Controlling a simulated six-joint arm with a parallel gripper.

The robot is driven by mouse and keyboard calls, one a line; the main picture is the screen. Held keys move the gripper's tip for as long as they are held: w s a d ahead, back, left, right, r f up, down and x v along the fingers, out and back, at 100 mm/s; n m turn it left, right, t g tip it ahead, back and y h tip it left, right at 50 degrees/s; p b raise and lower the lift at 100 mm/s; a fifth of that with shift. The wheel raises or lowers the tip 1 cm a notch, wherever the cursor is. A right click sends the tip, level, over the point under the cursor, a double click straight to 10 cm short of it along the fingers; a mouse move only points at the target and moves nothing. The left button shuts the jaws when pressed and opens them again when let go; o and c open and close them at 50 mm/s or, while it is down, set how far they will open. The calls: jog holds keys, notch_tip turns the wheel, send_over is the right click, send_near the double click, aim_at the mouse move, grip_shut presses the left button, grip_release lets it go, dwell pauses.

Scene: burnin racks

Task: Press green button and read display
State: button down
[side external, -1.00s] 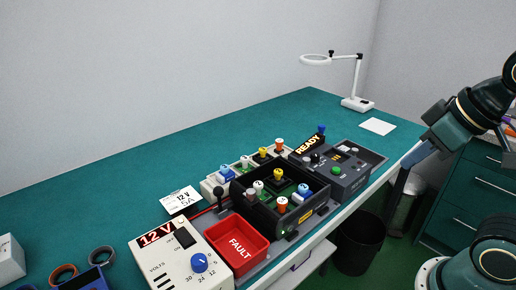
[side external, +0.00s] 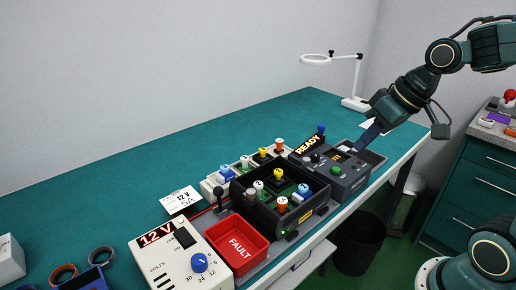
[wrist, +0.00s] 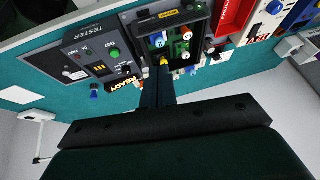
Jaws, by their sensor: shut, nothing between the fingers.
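The grey tester (side external: 352,182) stands at the right end of the row of equipment. Its green button (side external: 337,170) shows uncovered near the front; the button also shows in the wrist view (wrist: 115,53). A lit display reading READY (side external: 309,144) stands at the tester's back left. Small amber bars (side external: 337,156) show on the tester's top panel. My gripper (side external: 364,144) is shut and empty, above the tester's right part and apart from the button. In the wrist view my gripper (wrist: 157,92) points toward the black rack, with the tester to its left.
A black rack (side external: 247,201) with coloured parts stands left of the tester. Further left are a red FAULT bin (side external: 238,247) and a supply reading 12 V (side external: 160,257). A magnifier lamp (side external: 357,88) stands behind. The back of the teal table is clear.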

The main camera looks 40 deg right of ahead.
jog(key=w+d+f+y, duration=0.2)
jog(key=w+d, duration=0.2)
jog(key=w, duration=0.1)
jog(key=m+t+y, duration=0.2)
send_over(336, 170)
jog(key=d, duration=0.1)
jog(key=shift+s+f, duration=0.2)
jog(key=shift+f, duration=0.6)
jog(key=shift+s+f, duration=0.2)
jog(key=shift+f, duration=0.55)
jog(key=shift+f, duration=0.1)
jog(key=shift+f, duration=4.3)
jog(key=shift+f, duration=0.9)
jog(key=shift+r, duration=0.9)
